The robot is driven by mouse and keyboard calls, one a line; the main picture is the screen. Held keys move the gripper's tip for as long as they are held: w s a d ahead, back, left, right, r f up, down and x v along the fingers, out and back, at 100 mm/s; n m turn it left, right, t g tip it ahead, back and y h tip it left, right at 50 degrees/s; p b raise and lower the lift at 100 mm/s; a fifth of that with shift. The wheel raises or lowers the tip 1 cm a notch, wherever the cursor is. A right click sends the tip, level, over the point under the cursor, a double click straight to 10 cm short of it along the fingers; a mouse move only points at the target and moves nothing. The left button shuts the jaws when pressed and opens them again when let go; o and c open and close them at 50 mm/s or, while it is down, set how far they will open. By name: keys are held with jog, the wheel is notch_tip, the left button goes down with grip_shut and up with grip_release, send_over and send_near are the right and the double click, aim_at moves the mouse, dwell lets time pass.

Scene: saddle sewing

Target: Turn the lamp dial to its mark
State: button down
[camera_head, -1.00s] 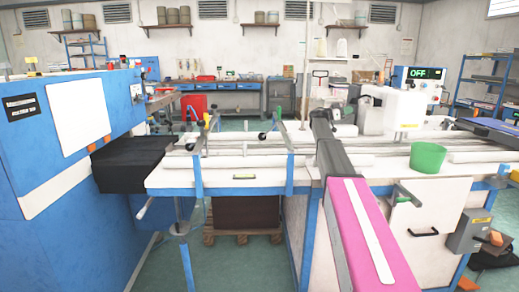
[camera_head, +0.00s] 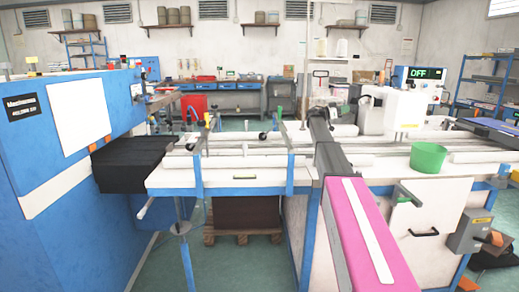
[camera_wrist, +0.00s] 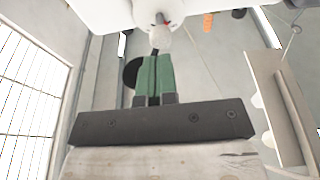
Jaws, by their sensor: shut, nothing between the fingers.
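In the wrist view, my gripper (camera_wrist: 157,55) is shut, its green fingers together with nothing between them. A small grey dial-like knob (camera_wrist: 160,19) with a little red on it sits on a white rounded housing (camera_wrist: 112,14) just past the fingertips. The fingertips are close to a pale round piece below the knob, and I cannot tell whether they touch it.
A green tub (camera_head: 428,158) sits on the white table (camera_head: 230,178) right of my arm. Rails and blue clamp posts (camera_head: 197,162) cross the table left of it. A blue machine (camera_head: 60,205) fills the left.

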jog(key=d, duration=0.6)
jog(key=shift+w, duration=0.15)
jog(key=shift+d+r, duration=0.25)
jog(key=shift+r, duration=0.05)
dwell(0.4)
jog(key=shift+r, duration=0.1)
dwell(0.6)
jog(key=v, duration=0.6)
jog(key=shift+a, duration=0.25)
dwell(0.4)
jog(key=shift+r, duration=0.1)
jog(key=shift+s, duration=0.3)
